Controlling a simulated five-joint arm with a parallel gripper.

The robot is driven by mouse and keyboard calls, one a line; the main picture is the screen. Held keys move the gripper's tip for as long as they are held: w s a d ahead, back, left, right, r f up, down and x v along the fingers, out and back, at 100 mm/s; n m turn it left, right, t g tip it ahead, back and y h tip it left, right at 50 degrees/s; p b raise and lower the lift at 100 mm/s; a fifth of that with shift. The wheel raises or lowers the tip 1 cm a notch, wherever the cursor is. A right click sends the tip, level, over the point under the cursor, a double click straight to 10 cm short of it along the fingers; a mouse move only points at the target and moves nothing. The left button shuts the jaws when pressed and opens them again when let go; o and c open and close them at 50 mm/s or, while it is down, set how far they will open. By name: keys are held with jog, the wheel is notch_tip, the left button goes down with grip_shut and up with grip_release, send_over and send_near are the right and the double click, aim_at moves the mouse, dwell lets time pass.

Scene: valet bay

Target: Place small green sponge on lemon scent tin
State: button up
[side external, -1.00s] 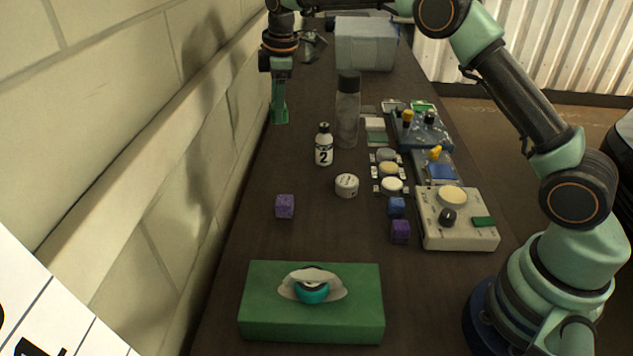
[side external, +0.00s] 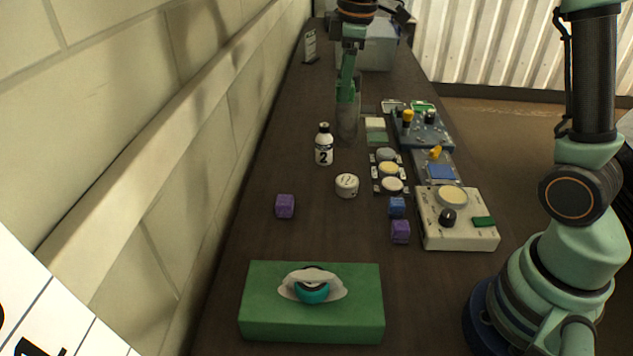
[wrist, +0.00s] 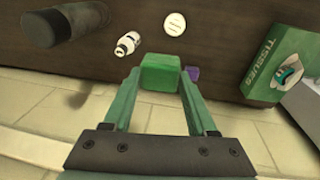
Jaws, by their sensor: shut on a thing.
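A small green sponge (wrist: 161,74) is between the fingertips of my gripper (wrist: 160,84) in the wrist view, and the jaws are shut on it. In the side view my gripper (side external: 347,98) hangs over the table and covers the top of the tall grey bottle; the sponge is hard to tell from the green fingers there. A round cream-white tin (side external: 347,185) with dark print stands on the table, nearer the camera than my gripper. It also shows in the wrist view (wrist: 175,23), beyond the sponge. Its print is too small to read as lemon scent.
The tall grey bottle (side external: 347,128) and a white bottle marked 2 (side external: 324,148) stand near my gripper. Purple cubes (side external: 285,206) (side external: 400,231), a blue cube (side external: 397,206) and a rack of round pieces (side external: 389,168) surround the tin. A green tissue box (side external: 262,322) stands in front.

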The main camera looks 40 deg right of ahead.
jog(key=shift+s+d+f, duration=0.1)
jog(key=shift+s+d, duration=0.2)
jog(key=shift+s, duration=0.5)
send_near(345, 180)
jog(key=f, duration=0.2)
jog(key=w+f, duration=0.1)
jog(key=f, duration=0.2)
jog(key=shift+d+f, duration=0.1)
jog(key=shift+f, duration=0.1)
jog(key=shift+f, duration=0.1)
jog(key=o, duration=1.3)
